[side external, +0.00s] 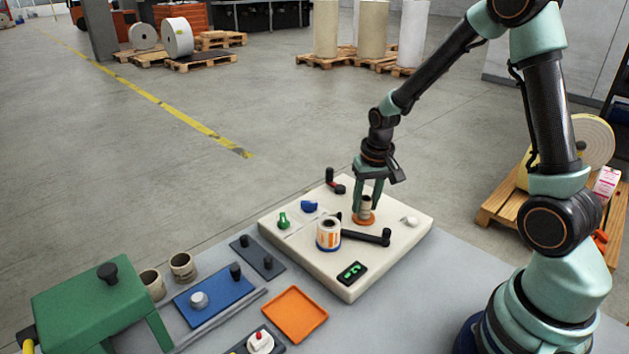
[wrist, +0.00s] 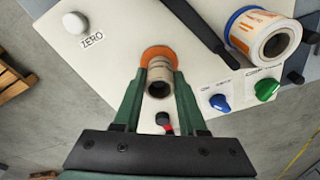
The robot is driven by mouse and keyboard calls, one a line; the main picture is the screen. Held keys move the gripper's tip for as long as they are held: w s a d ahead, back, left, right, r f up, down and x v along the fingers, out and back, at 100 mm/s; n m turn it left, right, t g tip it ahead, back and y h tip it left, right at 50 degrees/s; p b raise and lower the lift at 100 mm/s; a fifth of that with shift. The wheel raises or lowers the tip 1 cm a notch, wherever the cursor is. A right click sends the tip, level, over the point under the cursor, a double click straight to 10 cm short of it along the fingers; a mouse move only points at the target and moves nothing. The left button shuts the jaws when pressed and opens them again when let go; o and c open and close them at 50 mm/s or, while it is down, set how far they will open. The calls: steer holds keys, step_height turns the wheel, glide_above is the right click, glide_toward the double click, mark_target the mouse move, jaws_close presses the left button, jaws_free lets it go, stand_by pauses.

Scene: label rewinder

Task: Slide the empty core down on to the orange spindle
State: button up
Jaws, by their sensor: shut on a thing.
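The empty core (side external: 366,203) is a short brown cardboard tube, held upright by my gripper (side external: 367,207). The gripper's two green fingers are shut on its sides. The orange spindle (side external: 358,219) shows as an orange disc directly under the core, on the cream rewinder panel (side external: 395,252). In the wrist view the core (wrist: 159,88) sits between the fingertips (wrist: 160,80), and the orange disc (wrist: 157,52) shows behind its far end. The spindle's post is hidden by the core. I cannot tell whether the core touches the disc or how far it is on.
A label roll (side external: 328,236) and a black bar (side external: 366,236) lie close by on the panel. A blue knob (side external: 309,206), green knob (side external: 283,220) and white ZERO button (side external: 409,221) surround the spindle. Two spare cores (side external: 182,266) stand left, beyond an orange tray (side external: 295,314).

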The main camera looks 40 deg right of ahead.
steer(key=o, duration=1)
steer(key=shift+s+a, duration=0.3)
steer(key=shift+s, duration=0.85)
steer(key=shift+s+a, duration=0.35)
steer(key=shift+s, duration=0.75)
steer(key=shift+s+a, duration=0.3)
steer(key=shift+s, duration=0.85)
steer(key=s+a+r+n+t, duration=0.1)
steer(key=a+r+n+t, duration=0.1)
steer(key=r, duration=0.7)
steer(key=s+a+r+n+t, duration=0.2)
steer(key=a+r+n, duration=0.2)
steer(key=r, duration=0.5)
steer(key=shift+s+a+r, duration=0.3)
steer(key=shift+a+r, duration=0.05)
steer(key=shift+a, duration=0.65)
